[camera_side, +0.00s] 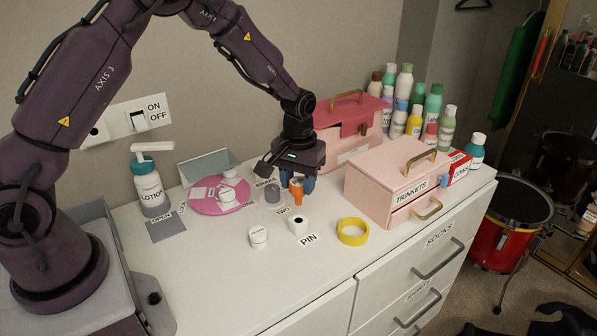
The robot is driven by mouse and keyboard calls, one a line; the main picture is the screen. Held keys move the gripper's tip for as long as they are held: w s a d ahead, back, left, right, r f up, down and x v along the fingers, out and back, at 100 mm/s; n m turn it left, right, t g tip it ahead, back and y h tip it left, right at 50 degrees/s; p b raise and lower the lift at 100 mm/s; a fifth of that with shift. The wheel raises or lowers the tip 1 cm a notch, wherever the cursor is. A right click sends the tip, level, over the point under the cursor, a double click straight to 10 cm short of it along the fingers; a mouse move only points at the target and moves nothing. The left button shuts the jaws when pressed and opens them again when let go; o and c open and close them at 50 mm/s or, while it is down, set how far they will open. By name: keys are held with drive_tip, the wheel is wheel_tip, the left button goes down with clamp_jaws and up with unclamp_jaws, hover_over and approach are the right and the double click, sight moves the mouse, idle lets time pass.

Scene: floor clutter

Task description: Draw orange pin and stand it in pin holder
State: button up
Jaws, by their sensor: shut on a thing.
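My gripper (298,187) points down near the middle of the dresser top, with its blue fingers shut on the orange pin (297,194). Part of the pin is hidden by the fingers, and I cannot tell whether its lower end still touches something below. A small white block with a dark hole (298,225), just behind the "PIN" label, looks like the pin holder. It stands in front of my gripper, nearer the camera, and no pin shows in it.
A grey cylinder (272,191) stands close left of my gripper. A white cup (258,238), a yellow ring (352,232) and a pink plate (218,199) are around. The pink trinkets box (385,180) stands right, a darker pink case (345,135) behind. A lotion bottle (150,188) stands left.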

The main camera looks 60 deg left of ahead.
sight(298, 204)
drive_tip(key=shift+f, duration=1.6)
drive_tip(key=shift+f, duration=2)
drive_tip(key=o, duration=1.1)
wheel_tip(298, 204, up, 13)
drive_tip(key=shift+f, duration=0.1)
